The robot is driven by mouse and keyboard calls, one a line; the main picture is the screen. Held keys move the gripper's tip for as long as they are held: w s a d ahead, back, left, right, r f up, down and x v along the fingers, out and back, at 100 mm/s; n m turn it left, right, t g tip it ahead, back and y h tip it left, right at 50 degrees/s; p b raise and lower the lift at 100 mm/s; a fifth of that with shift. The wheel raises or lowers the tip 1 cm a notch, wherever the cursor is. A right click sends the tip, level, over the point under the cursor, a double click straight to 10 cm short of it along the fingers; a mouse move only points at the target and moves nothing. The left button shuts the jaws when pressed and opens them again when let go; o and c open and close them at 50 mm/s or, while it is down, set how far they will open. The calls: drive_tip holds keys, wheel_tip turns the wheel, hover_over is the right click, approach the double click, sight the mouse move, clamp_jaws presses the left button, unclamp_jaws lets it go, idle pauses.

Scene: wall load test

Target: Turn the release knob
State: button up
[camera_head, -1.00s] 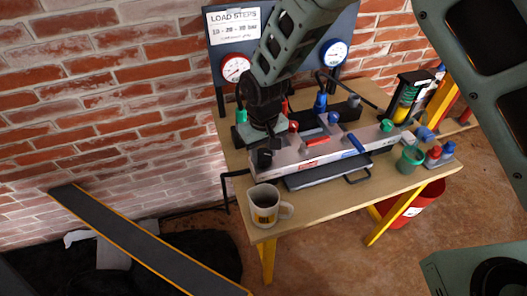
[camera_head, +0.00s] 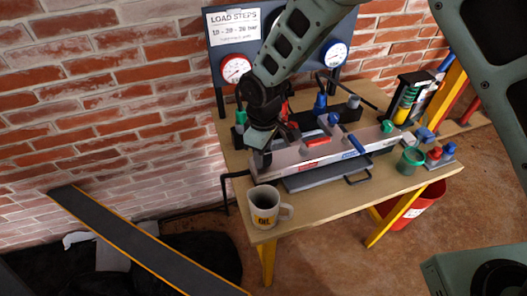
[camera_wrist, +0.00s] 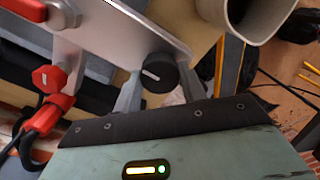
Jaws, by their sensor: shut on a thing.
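The release knob (camera_wrist: 158,73) is round and black with a white line on its face. It sits at the left end of the grey metal panel (camera_head: 290,159). In the head view my gripper (camera_head: 262,150) points down at the panel's left end and mostly hides the knob there.
A mug (camera_head: 266,207) stands close in front of the panel's left end, very near my gripper in the wrist view (camera_wrist: 258,14). Red-handled and blue-handled parts stand along the panel. A green cup (camera_head: 411,160) is at the right. Two gauges (camera_head: 235,69) hang behind.

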idle(0.4)
drive_tip(key=o, duration=1)
drive_tip(key=shift+r, duration=0.1)
wheel_tip(320, 180, up, 17)
drive_tip(key=shift+r+b, duration=0.15)
drive_tip(key=shift+b, duration=0.85)
drive_tip(key=s+d+m, duration=0.1)
drive_tip(key=s+d, duration=0.3)
drive_tip(key=s, duration=0.4)
drive_tip(key=s+d+m, duration=0.2)
drive_tip(key=s+d, duration=0.2)
drive_tip(key=s, duration=0.4)
drive_tip(key=s+d+m, duration=0.1)
drive_tip(key=s+d, duration=0.3)
drive_tip(key=s, duration=0.4)
drive_tip(key=shift+s+f+m+y, duration=0.15)
drive_tip(key=shift+f+m+y, duration=0.05)
drive_tip(key=shift+m+y, duration=0.1)
